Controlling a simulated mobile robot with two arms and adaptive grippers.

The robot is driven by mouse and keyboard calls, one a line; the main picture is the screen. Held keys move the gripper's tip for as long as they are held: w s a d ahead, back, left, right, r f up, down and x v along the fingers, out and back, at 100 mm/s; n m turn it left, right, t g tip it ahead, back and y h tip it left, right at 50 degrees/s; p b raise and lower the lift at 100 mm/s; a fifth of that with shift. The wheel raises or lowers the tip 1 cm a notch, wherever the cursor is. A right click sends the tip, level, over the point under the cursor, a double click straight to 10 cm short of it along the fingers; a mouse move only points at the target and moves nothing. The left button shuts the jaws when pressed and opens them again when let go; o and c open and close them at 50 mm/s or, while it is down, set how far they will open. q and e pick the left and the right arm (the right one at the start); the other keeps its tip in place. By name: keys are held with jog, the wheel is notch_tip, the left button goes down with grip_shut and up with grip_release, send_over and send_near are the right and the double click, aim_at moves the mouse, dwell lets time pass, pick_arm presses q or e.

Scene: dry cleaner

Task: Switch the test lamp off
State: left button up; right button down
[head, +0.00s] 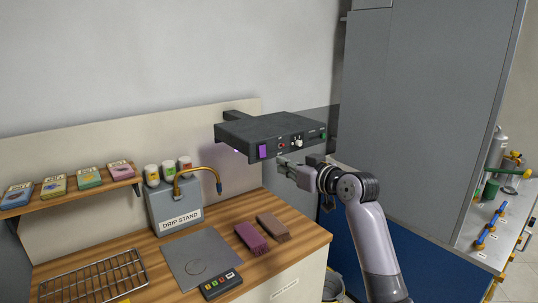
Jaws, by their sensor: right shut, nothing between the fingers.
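A dark box that looks like the test lamp (262,130) juts out from the wall panel above the wooden counter. Its front face carries a purple panel (263,151), a red button (281,145), a white knob (298,142) and a green part at the right end. A faint violet glow shows under its left side. My right gripper (281,165) is shut and empty, just below the front face, under the red button and white knob. I cannot tell whether its fingertips touch the box. My left gripper is not in view.
A shelf with small packets (89,179) is at left. A tall grey cabinet (415,120) stands at right.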

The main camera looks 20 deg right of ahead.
aim_at(263, 157)
jog(key=p+x, duration=0.2)
jog(key=x, duration=0.4)
jog(key=shift+r, duration=0.1)
jog(key=shift+w+a+f+p, duration=0.25)
jog(key=shift+w+p, duration=0.15)
jog(key=shift+w, duration=0.2)
jog(key=t+b, duration=0.1)
jog(key=b, duration=0.4)
jog(key=f+t+b, duration=0.1)
jog(key=b, duration=0.3)
jog(key=shift+w+a+y+b, duration=0.1)
jog(key=shift+w+y+b, duration=0.2)
jog(key=shift+y+b, duration=0.1)
jog(key=shift+r, duration=0.45)
